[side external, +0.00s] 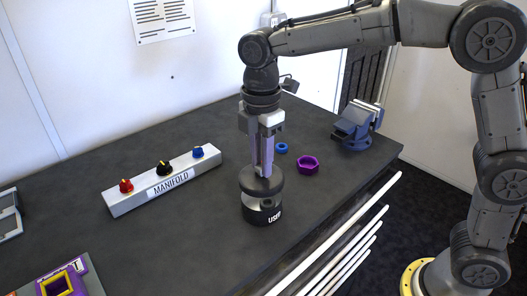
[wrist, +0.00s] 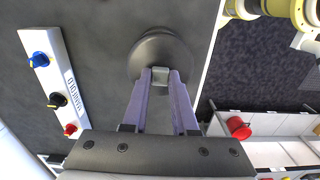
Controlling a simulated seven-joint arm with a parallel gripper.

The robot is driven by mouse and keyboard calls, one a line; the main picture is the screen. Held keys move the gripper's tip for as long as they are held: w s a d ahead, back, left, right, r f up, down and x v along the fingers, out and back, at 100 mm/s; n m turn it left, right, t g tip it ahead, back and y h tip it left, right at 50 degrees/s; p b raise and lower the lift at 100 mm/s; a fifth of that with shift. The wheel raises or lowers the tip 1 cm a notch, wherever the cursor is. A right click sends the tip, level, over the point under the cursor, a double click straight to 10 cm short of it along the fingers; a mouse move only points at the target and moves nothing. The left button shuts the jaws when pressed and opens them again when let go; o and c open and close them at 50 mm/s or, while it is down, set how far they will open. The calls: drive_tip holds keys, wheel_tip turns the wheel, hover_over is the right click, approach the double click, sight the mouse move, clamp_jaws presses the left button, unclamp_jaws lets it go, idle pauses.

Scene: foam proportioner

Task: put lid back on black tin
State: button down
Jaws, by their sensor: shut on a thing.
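The black tin (side external: 262,213) stands upright on the dark bench in the side view, with white lettering starting "USE" on its front. The round dark grey lid (side external: 250,183) is directly over the tin's top and looks level. In the wrist view the fingertips (wrist: 160,77) close on the grey knob near the edge of the lid's visible disc (wrist: 158,48). The lid hides the tin there.
A manifold block (side external: 163,180) with red, black and blue knobs lies to the left. A purple hex nut (side external: 308,164), a blue ring (side external: 281,148) and a blue vise (side external: 357,125) are to the right. A purple-and-yellow frame (side external: 63,283) is front left.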

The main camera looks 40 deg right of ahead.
sight(262, 179)
drive_tip(key=shift+f, duration=2.4)
drive_tip(key=shift+f, duration=0.15)
idle(0.5)
drive_tip(key=c, duration=0.6)
unclamp_jaws()
drive_tip(key=o, duration=0.5)
drive_tip(key=shift+c, duration=0.2)
drive_tip(key=shift+r, duration=3.5)
